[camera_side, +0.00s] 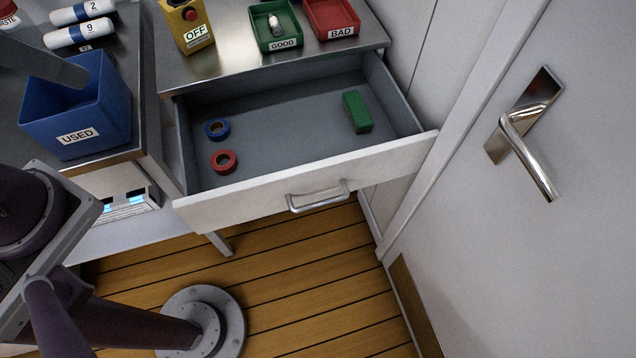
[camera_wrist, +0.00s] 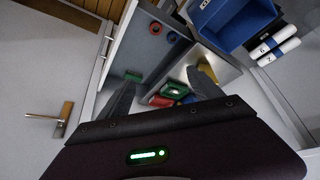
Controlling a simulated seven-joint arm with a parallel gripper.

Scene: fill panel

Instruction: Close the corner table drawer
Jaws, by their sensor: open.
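The corner table drawer (camera_side: 255,196) is pulled open in the side view. Its white front panel carries a metal handle (camera_side: 318,200). Inside lie a blue tape roll (camera_side: 217,129), a red tape roll (camera_side: 224,161) and a green block (camera_side: 357,112). The drawer interior (camera_wrist: 143,52) also shows in the wrist view, upside down relative to the side view. My gripper (camera_wrist: 163,90) is open in the wrist view, its two fingers spread apart with nothing visible between them close by. Contact with the drawer cannot be seen.
The corner table top (camera_side: 225,62) holds a yellow OFF box (camera_side: 187,28), a green GOOD tray (camera_side: 277,28) and a red BAD tray (camera_side: 331,17). A blue USED bin (camera_side: 76,105) stands left. A door handle (camera_side: 525,155) juts out right. Wooden floor (camera_side: 300,260) lies before the drawer.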

